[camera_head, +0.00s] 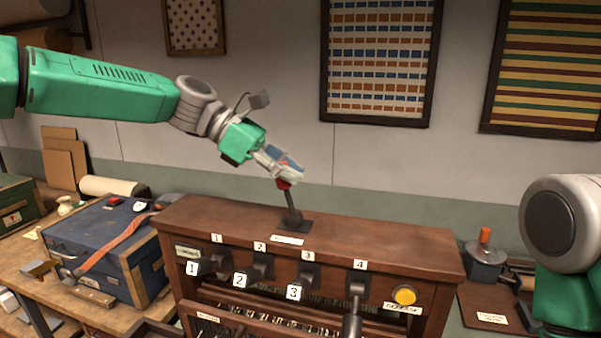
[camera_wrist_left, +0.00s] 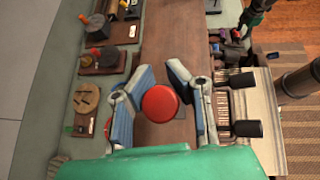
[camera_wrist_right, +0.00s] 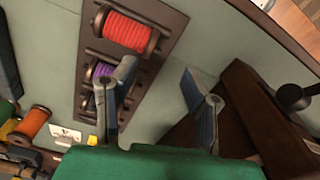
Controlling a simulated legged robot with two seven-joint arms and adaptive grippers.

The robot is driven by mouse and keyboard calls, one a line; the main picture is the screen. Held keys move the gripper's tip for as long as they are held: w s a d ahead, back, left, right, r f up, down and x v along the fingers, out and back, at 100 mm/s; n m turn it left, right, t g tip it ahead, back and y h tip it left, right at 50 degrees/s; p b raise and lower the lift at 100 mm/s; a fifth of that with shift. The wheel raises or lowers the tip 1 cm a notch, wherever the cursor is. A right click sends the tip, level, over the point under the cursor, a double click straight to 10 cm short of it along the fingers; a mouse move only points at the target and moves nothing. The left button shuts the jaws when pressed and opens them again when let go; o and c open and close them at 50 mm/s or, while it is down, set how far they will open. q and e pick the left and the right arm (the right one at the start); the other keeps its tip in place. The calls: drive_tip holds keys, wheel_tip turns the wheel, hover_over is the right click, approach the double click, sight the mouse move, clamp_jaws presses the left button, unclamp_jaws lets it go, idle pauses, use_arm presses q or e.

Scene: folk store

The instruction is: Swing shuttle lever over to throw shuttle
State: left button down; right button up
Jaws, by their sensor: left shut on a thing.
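The shuttle lever (camera_head: 293,208) stands on top of the wooden loom cabinet (camera_head: 210,213), with a dark shaft, a dark base plate and a red knob. Its shaft leans slightly left in the head view. My left gripper (camera_head: 283,172) comes from the upper left and is shut on the red knob (camera_wrist_left: 160,103), which sits between the two blue-grey fingers in the left wrist view. My right gripper (camera_wrist_right: 158,72) is open and empty. The head view shows only part of my right arm at the right edge.
Numbered dark levers line the cabinet front, with a yellow button (camera_head: 404,295) at their right. A blue case (camera_head: 95,250) lies on the bench at left. In the right wrist view, a rack holds a red spool (camera_wrist_right: 126,31) and a purple spool.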

use_arm(q)
drive_tip(key=shift+s+a+f, duration=0.15)
drive_tip(key=shift+f, duration=0.5)
drive_tip(key=c, duration=1.3)
unclamp_jaws()
drive_tip(key=shift+o, duration=0.2)
drive_tip(key=shift+a+r, duration=0.1)
drive_tip(key=shift+r, duration=0.25)
drive_tip(key=shift+a+r, duration=0.2)
drive_tip(key=shift+a, duration=0.1)
drive_tip(key=v, duration=1.1)
drive_tip(key=shift+a+f, duration=0.15)
drive_tip(key=shift+a, duration=0.2)
drive_tip(key=shift+d, duration=0.15)
